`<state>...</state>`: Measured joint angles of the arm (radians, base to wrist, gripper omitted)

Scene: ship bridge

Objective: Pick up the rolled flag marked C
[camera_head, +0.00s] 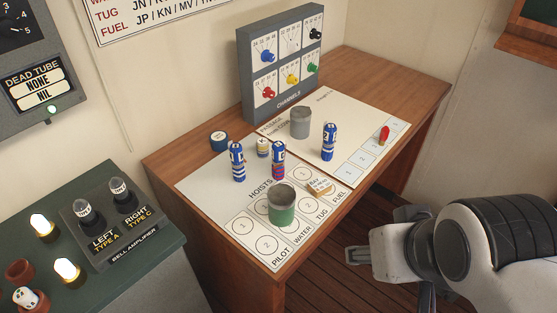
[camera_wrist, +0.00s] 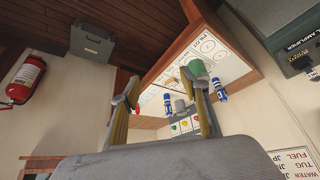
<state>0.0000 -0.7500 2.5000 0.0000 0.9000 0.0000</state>
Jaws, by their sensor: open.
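Three upright rolled flags in blue, white and red stand on the white chart on the desk: a left one (camera_head: 237,162), a middle one (camera_head: 278,161) and a right one (camera_head: 329,142). Their top letters are too small to read surely, so I cannot tell which is C. Two blue rolls also show in the wrist view, one beyond the right finger (camera_wrist: 219,90) and one between the fingers (camera_wrist: 168,105). My gripper (camera_head: 352,254) is open and empty, off the desk's front right edge and apart from every flag; its fingers spread in the wrist view (camera_wrist: 165,74).
A green can (camera_head: 282,210) stands at the chart's front and a grey cup (camera_head: 300,123) farther back. A round tag (camera_head: 319,187), a small pale roll (camera_head: 264,147), a blue disc (camera_head: 218,141) and a red piece (camera_head: 384,134) lie around. The channels panel (camera_head: 282,65) rises behind.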

